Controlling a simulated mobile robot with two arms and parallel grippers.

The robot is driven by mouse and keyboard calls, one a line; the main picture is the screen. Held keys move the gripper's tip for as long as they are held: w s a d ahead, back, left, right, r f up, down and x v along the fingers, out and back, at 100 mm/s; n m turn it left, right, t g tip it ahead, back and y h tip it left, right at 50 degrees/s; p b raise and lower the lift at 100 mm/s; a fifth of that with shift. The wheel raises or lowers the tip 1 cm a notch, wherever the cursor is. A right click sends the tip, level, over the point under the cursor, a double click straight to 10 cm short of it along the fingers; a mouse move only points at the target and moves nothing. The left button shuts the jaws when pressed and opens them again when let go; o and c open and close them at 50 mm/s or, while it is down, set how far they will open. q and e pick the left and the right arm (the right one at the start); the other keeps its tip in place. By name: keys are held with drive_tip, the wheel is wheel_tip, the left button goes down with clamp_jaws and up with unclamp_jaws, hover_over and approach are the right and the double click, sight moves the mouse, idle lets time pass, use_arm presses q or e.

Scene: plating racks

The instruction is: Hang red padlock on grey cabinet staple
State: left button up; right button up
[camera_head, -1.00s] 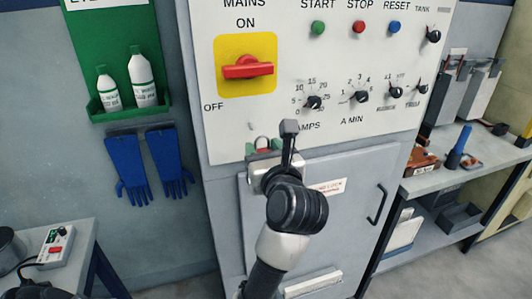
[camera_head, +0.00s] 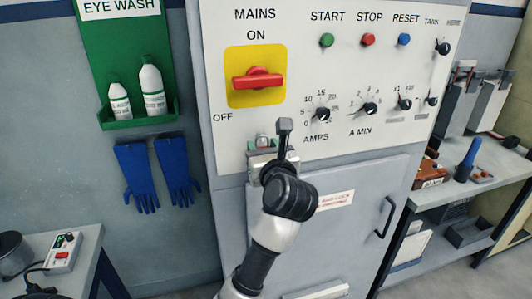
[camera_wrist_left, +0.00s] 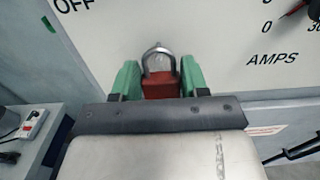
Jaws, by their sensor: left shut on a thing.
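My left gripper (camera_head: 262,145), with green fingers, is shut on the red padlock in front of the grey cabinet (camera_head: 228,150). In the left wrist view the gripper (camera_wrist_left: 158,80) holds the red padlock (camera_wrist_left: 160,88) upright by its body, with its metal shackle (camera_wrist_left: 157,52) pointing up towards the white panel. In the head view the shackle (camera_head: 262,138) shows just above the gripper. The staple does not show clearly behind the shackle, and I cannot tell whether the two touch. My right gripper is not in view.
Above and right of the gripper are the red mains switch (camera_head: 258,78) and the panel knobs (camera_head: 322,115). A cabinet door with a handle (camera_head: 385,217) is below. Blue gloves (camera_head: 136,175) hang left. A workbench (camera_head: 470,170) stands right; a small table is at lower left.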

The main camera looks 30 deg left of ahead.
use_arm(q)
drive_tip(key=shift+w+a, duration=0.35)
drive_tip(key=shift+a, duration=0.1)
drive_tip(key=shift+w+a+f+b, duration=0.35)
drive_tip(key=shift+a+f+b, duration=0.1)
drive_tip(key=shift+f, duration=0.2)
drive_tip(key=o, duration=1)
drive_tip(key=shift+o, duration=0.2)
drive_tip(key=shift+d, duration=0.15)
